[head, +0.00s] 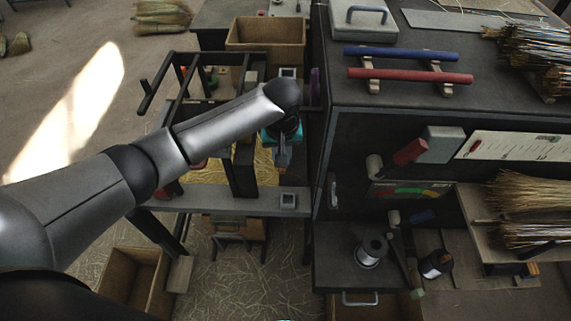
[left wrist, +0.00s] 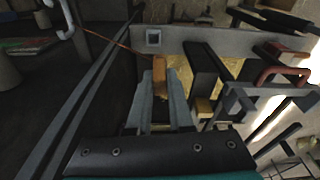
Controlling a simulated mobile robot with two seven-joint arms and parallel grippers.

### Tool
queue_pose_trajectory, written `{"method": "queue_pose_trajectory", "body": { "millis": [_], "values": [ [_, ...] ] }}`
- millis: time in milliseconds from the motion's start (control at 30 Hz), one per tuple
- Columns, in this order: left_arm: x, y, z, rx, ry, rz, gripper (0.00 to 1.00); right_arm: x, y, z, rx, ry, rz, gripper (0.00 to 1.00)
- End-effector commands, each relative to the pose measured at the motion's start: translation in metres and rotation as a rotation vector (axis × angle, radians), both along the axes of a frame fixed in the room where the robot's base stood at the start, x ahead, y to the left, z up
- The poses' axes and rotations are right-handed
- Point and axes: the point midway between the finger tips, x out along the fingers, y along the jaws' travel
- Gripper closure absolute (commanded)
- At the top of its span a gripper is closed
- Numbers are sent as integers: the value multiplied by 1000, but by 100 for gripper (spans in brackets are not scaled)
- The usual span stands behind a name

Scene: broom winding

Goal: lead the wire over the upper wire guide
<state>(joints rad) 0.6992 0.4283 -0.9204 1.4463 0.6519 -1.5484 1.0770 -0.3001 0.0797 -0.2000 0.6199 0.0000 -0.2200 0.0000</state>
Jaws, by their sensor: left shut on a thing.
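My left gripper (head: 284,160) is in front of the workbench, just left of the dark cabinet. In the left wrist view its two fingers (left wrist: 160,98) are closed on a small wooden piece (left wrist: 159,75). A thin reddish wire (left wrist: 118,44) runs from that piece to the upper left, toward a pale curved hook (left wrist: 66,20). A pale hook-like part (head: 333,190) also shows on the cabinet's side; I cannot tell which part is the upper wire guide. A spool (head: 370,252) stands on the lower shelf. The wire cannot be made out in the head view. My right gripper is not seen.
The dark cabinet (head: 350,85) stands right of the gripper, with red (head: 410,75) and blue (head: 402,53) bars on top. A dark frame (head: 160,90) stands on the bench (head: 225,203). Bristle bundles (head: 530,190) lie at the right. Straw litters the floor.

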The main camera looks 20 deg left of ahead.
Motion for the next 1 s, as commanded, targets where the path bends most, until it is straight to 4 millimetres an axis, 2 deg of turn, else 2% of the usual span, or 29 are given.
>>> {"method": "queue_pose_trajectory", "body": {
  "millis": [33, 1000],
  "values": [
    [2, 1, 10, 1, -3, 0, 100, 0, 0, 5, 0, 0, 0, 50],
    [15, 9, 144, 1, -3, 1, 100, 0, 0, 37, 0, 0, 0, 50]
  ]
}}
